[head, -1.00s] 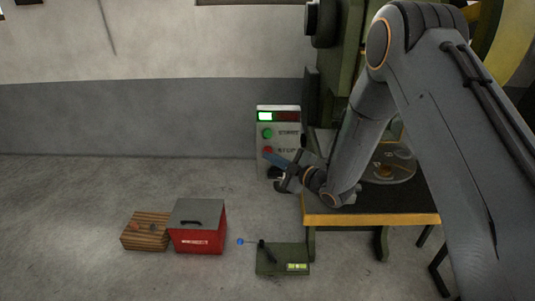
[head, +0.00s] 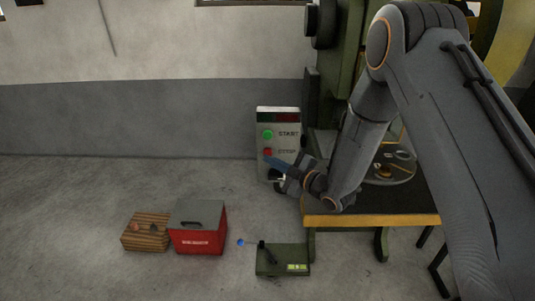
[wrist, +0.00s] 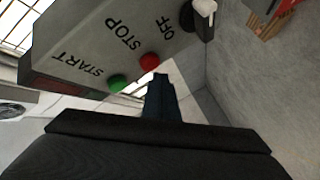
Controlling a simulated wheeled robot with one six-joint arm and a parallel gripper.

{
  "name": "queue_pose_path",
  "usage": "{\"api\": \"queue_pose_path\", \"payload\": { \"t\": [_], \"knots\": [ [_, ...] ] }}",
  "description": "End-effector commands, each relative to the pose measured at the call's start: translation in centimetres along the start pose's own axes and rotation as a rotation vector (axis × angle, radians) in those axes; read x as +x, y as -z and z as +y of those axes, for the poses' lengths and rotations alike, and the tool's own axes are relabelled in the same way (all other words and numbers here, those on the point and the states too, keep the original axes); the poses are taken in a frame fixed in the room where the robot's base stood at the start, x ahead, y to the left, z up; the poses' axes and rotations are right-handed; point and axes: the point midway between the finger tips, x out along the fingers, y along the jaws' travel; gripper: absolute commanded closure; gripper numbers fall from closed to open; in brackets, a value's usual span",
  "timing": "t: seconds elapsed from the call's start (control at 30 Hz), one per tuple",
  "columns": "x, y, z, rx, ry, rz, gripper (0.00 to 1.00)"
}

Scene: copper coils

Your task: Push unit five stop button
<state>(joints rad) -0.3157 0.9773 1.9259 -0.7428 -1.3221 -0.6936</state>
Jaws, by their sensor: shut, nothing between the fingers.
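The control box (head: 288,121) is a pale panel with a green START button (head: 267,134) above a red STOP button (head: 268,152). A dark rotary switch (head: 276,176) sits lower down, and the lamp strip (head: 278,117) on top is dark. My gripper (head: 269,160) is shut and empty, its tip at the red button's lower edge in the head view. In the wrist view the shut fingers (wrist: 160,80) point at the red button (wrist: 150,62), with the green button (wrist: 117,82) to the left. I cannot tell whether the tip touches the red button.
A green press with a dark, orange-edged table (head: 372,219) stands right of the box, beside my arm. On the floor are a red toolbox (head: 199,239), a wooden crate (head: 137,242) and a green lever box (head: 268,263). The floor at left is clear.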

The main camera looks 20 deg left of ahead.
Motion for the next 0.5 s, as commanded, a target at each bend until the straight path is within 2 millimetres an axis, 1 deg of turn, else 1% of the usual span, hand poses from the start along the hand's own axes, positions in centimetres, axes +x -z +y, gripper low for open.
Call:
{"api": "queue_pose_path", "payload": {
  "t": [0.37,0.5],
  "knots": [
    [-0.2,0.15,-0.18,0.0,0.001,0.0,1.0],
    [-0.87,0.67,-0.66,0.001,0.002,-0.001,1.0]
  ]
}}
